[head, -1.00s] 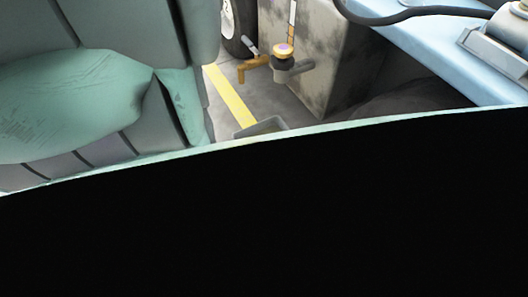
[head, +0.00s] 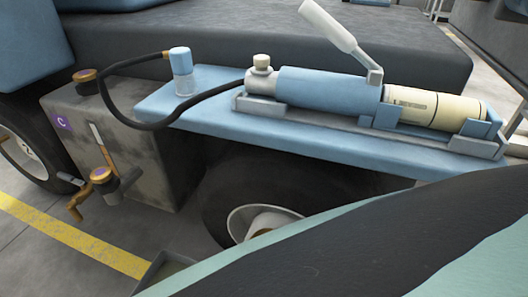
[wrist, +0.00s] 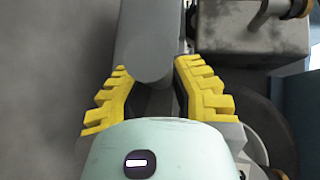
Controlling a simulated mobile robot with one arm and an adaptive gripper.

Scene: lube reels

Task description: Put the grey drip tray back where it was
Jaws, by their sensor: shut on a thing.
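In the wrist view, the yellow-padded fingers of my gripper (wrist: 150,90) are closed on a grey, round-ended piece (wrist: 147,50), which appears to be part of the grey drip tray. The rest of the held thing is not clear there. In the head view, a corner of the grey drip tray (head: 151,272) shows low at the bottom edge, below the tank. My own arm and the picture edge hide the rest of it. My gripper is not visible in the head view.
A stained grey tank (head: 165,150) with an orange-handled tap (head: 102,176) stands left of a dark wheel (head: 225,190). A blue shelf (head: 300,128) above the wheel carries a pump (head: 330,95) and hose. A yellow line (head: 75,236) crosses the floor.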

